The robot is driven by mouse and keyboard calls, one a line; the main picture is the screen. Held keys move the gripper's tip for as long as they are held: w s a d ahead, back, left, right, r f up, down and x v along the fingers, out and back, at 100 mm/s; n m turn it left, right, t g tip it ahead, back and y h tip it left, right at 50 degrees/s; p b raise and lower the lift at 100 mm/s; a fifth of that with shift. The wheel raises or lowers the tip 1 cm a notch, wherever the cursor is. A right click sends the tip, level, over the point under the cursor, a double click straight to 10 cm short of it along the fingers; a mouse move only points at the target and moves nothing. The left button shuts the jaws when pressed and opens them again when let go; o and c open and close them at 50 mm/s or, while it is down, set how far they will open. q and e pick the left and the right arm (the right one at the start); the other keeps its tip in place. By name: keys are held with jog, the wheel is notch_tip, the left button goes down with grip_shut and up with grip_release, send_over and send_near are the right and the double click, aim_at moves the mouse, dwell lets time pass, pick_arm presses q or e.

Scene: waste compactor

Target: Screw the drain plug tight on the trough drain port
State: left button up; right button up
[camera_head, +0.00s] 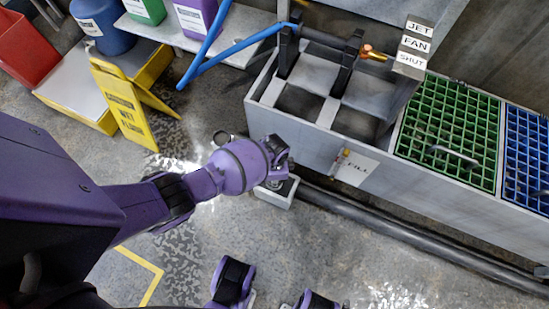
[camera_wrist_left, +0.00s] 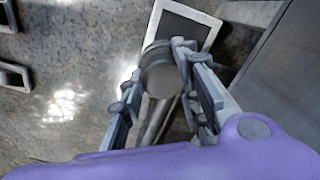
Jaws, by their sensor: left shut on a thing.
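My left gripper (camera_head: 282,181) is down at the front wall of the trough (camera_head: 312,140), near its lower left end. In the left wrist view its two fingers (camera_wrist_left: 160,61) stand on either side of a grey round-ended piece (camera_wrist_left: 159,80) and grip it. It looks like the drain plug, with a grey cylinder running on behind it. The drain port and its thread cannot be made out; my wrist covers that area in the head view.
A pale-rimmed catch tray (camera_head: 273,197) sits on the floor under my left gripper. A dark pipe (camera_head: 400,227) runs along the floor by the trough. A yellow floor sign (camera_head: 124,105) stands at left. Green grating (camera_head: 450,130) covers part of the trough.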

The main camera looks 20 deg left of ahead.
pick_arm(q)
jog(key=shift+a+m, duration=0.1)
jog(key=shift+m, duration=1)
jog(key=m, duration=0.2)
jog(key=shift+m, duration=0.4)
jog(key=o, duration=1.3)
jog(key=shift+c, duration=0.2)
jog(key=shift+c, duration=0.4)
